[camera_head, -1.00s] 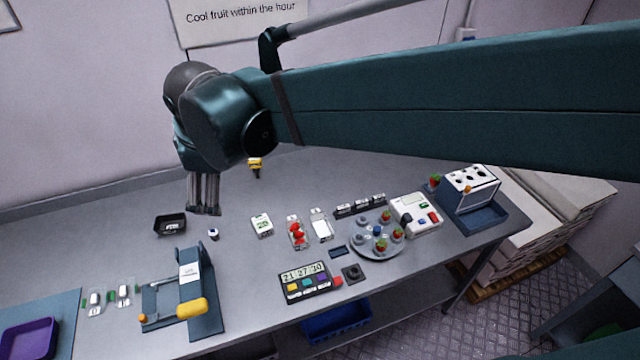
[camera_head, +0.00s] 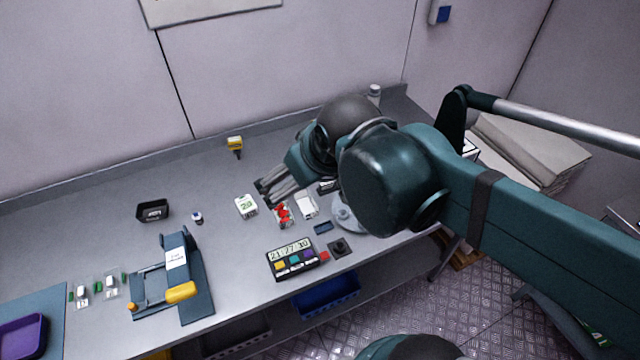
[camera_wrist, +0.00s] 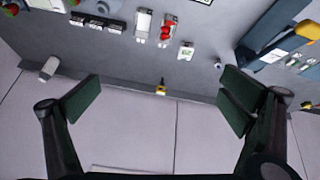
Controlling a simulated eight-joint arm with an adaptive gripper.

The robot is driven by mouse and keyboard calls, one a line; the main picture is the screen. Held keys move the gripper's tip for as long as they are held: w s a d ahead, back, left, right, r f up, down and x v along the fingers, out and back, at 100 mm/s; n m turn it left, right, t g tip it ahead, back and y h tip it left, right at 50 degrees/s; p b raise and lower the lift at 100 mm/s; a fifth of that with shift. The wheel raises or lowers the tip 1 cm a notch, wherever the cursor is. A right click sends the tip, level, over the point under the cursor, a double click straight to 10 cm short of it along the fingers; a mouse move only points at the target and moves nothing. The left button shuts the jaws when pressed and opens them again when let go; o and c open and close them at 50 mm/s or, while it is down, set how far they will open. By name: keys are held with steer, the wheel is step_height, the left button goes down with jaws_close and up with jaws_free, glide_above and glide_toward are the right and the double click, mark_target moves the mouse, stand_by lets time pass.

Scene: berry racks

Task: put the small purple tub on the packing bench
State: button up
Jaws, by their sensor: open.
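A purple tub (camera_head: 22,337) sits on a blue mat at the front left of the bench in the head view, cut off by the picture's left edge. The grey packing bench (camera_head: 110,235) runs along the wall. My gripper (camera_head: 268,192) is open and empty above the middle of the bench, near a white box marked 20 and a clear punnet of red berries. The tub is far to its left. In the wrist view my gripper's two dark pads (camera_wrist: 160,105) are wide apart with nothing between them. The purple tub does not show in the wrist view.
A blue-grey press with a yellow handle (camera_head: 180,292) stands between tub and gripper. A small black tray (camera_head: 153,210), a clock panel (camera_head: 291,258) and the berry punnet (camera_head: 283,214) are also on the bench. The back left is fairly clear.

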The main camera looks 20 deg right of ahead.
steer(key=shift+s+d+f+m, duration=0.45)
steer(key=shift+s+d+m, duration=0.15)
steer(key=shift+s+d, duration=0.15)
steer(key=shift+s+d+f+m, duration=0.4)
steer(key=shift+s+d+m, duration=0.2)
steer(key=shift+s+d, duration=0.15)
